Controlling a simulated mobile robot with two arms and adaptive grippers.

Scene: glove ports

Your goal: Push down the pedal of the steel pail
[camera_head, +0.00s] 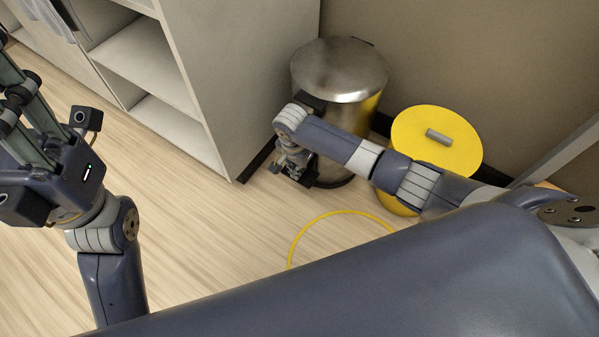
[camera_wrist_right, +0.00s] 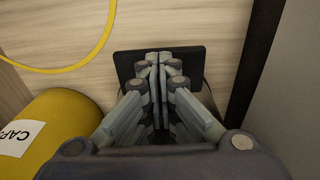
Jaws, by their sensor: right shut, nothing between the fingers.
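The steel pail (camera_head: 338,72) stands in the corner beside the cabinet, with its round lid down. My right arm crosses in front of its lower part. My right gripper (camera_wrist_right: 158,60) is shut and empty, pointing down at the pail's foot. In the right wrist view the black rectangular pedal (camera_wrist_right: 190,58) lies directly beyond the closed fingertips, which overlap it. I cannot tell whether they touch it. In the head view the gripper and arm hide the pedal. My left gripper is at the left edge, away from the pail; its fingertips are not clear.
A yellow bin (camera_head: 430,125) with a grey lid handle stands right of the pail, close to my right forearm. A pale open-shelved cabinet (camera_head: 215,70) stands left of the pail. A yellow hoop or cable (camera_head: 318,220) lies on the wooden floor. The floor between my arms is otherwise clear.

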